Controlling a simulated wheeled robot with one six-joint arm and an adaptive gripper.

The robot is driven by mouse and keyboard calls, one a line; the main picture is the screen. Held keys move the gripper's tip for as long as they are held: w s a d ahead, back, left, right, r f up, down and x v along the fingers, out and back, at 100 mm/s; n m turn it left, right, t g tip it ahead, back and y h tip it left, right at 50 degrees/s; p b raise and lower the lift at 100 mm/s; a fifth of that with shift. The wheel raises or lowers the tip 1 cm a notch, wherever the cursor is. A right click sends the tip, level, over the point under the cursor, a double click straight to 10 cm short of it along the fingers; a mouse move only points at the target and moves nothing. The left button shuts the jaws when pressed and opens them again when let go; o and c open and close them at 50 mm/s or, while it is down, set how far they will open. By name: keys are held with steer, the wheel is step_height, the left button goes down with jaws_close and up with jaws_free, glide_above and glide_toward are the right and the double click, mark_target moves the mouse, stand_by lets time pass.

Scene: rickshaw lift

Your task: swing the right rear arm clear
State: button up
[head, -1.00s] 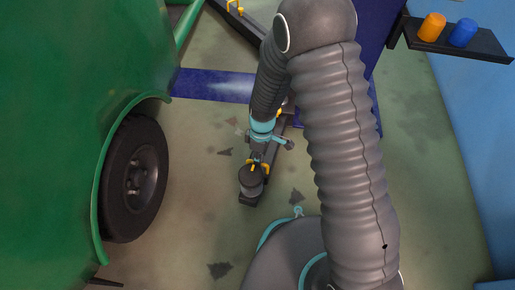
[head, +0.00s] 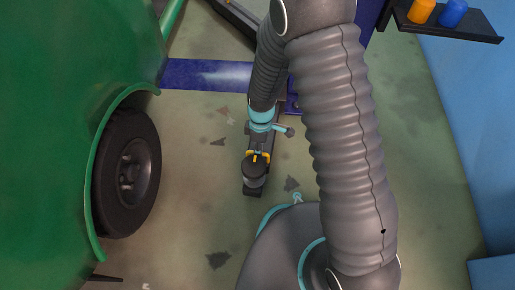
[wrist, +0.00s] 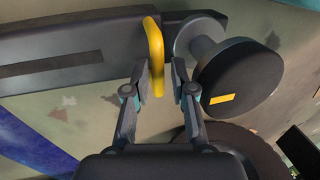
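The lift arm (head: 260,143) is a dark beam reaching out from the blue lift post, with a round black pad (head: 254,174) at its end and a yellow handle (head: 259,157) beside the pad. In the wrist view the yellow handle (wrist: 154,58) stands upright between the fingers of my gripper (wrist: 161,72), close to or against the left finger. A gap shows between the handle and the right finger, so my gripper is open around it. The pad (wrist: 239,77) with its yellow mark lies just right of the fingers. In the head view my arm partly hides the beam.
A green vehicle (head: 60,120) with a black wheel (head: 128,172) stands at left, floor showing between wheel and pad. A blue crossbeam (head: 210,75) lies behind. A shelf (head: 470,27) with an orange cup (head: 421,11) and a blue cup (head: 453,13) is at upper right.

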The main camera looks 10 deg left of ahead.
steer(key=v, duration=1.2)
stand_by(0.4)
steer(key=s+d+r+m+t+p, duration=0.2)
steer(key=d+r+m, duration=0.4)
steer(key=r, duration=0.6)
steer(key=s+d+r+m+t+p, duration=0.3)
steer(key=s+d+r+m+p, duration=0.2)
steer(key=d+r, duration=0.6)
steer(key=s+d+r+m+t+p, duration=0.3)
steer(key=s+d+r+m, duration=0.2)
steer(key=r, duration=1)
steer(key=d+m, duration=0.2)
steer(key=d, duration=0.2)
steer(key=shift+s+d+m+p, duration=0.2)
steer(key=shift+s+m+p, duration=0.05)
steer(key=shift+m+p, duration=0.1)
steer(key=shift+r, duration=0.1)
